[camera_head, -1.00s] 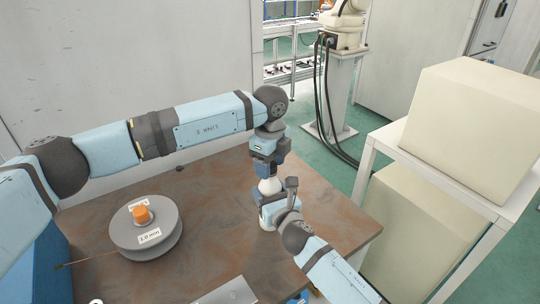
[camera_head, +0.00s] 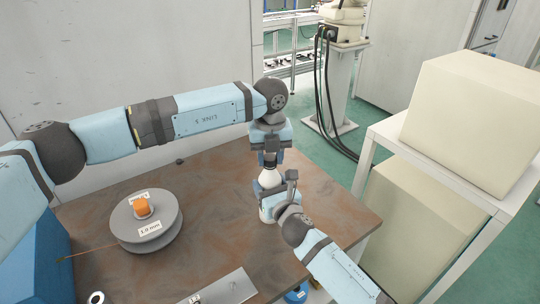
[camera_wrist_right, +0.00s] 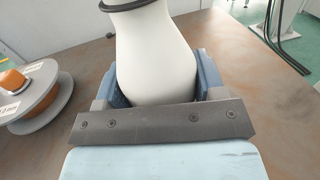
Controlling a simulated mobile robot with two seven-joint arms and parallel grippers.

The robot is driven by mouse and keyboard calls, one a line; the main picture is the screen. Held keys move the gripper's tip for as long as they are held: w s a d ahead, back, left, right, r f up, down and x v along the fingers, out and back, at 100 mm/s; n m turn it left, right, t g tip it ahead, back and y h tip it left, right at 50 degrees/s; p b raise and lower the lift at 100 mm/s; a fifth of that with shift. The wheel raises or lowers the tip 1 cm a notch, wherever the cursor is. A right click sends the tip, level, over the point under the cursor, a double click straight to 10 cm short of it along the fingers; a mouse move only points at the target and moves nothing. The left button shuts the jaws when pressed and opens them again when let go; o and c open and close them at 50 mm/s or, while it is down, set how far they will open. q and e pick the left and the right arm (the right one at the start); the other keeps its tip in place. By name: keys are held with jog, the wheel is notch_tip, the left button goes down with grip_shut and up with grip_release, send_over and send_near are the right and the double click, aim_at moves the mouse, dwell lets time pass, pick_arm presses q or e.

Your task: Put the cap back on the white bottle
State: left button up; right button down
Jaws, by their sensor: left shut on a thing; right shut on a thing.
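The white bottle (camera_head: 268,174) stands upright over the brown table, near its right side. My right gripper (camera_head: 269,188) is shut around the bottle's body from the front right. In the right wrist view the bottle (camera_wrist_right: 152,55) sits between the two blue-grey fingers, and a dark ring (camera_wrist_right: 122,4) shows around its neck at the top edge. My left gripper (camera_head: 270,158) points down directly above the bottle, shut at its top. The cap is mostly hidden between the left fingers, so I cannot tell how it sits on the neck.
A grey wire spool (camera_head: 145,222) with an orange hub lies on the brown table (camera_head: 215,180) at the left. A metal plate (camera_head: 225,288) and a small ring (camera_head: 96,297) lie at the front edge. A white rack with cream boxes (camera_head: 465,125) stands at the right.

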pick_arm(q)
jog(key=m, duration=0.6)
jog(key=shift+m, duration=0.4)
jog(key=m, duration=1.2)
jog(key=shift+m, duration=0.4)
jog(key=m, duration=1.1)
jog(key=o, duration=1)
